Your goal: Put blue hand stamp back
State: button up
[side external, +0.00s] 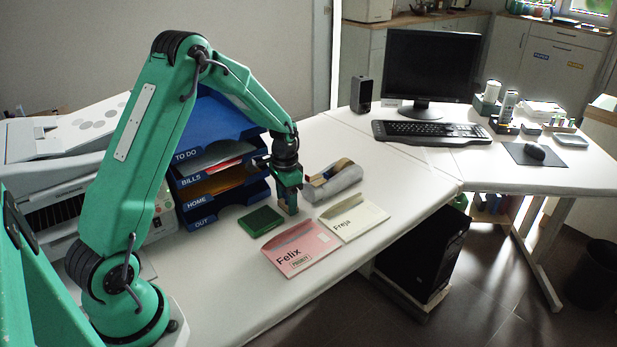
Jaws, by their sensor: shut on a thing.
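My gripper (288,198) points down just above or at the white desk, between the green ink pad and the tape dispenser. It is shut on a small upright thing, which I take to be the blue hand stamp; the fingers hide most of it and its colour is not clear. I cannot tell whether its bottom touches the desk. The green ink pad (260,221) lies to the left of my gripper. A pink envelope (301,249) marked "Felix" lies in front and bears a dark framed stamp mark. A cream envelope (354,217) marked "Freja" lies to its right.
A blue stacked letter tray (196,222) stands close behind and left of my gripper. A tape dispenser (334,181) stands close on the right. A printer (60,170) is at far left. The keyboard (428,132) and monitor are farther back. Front desk surface is clear.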

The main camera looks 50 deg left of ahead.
jog(key=shift+f, duration=0.1)
jog(key=o, duration=0.8)
notch_tip(320, 180, up, 11)
jog(key=shift+r, duration=0.65)
dwell(0.5)
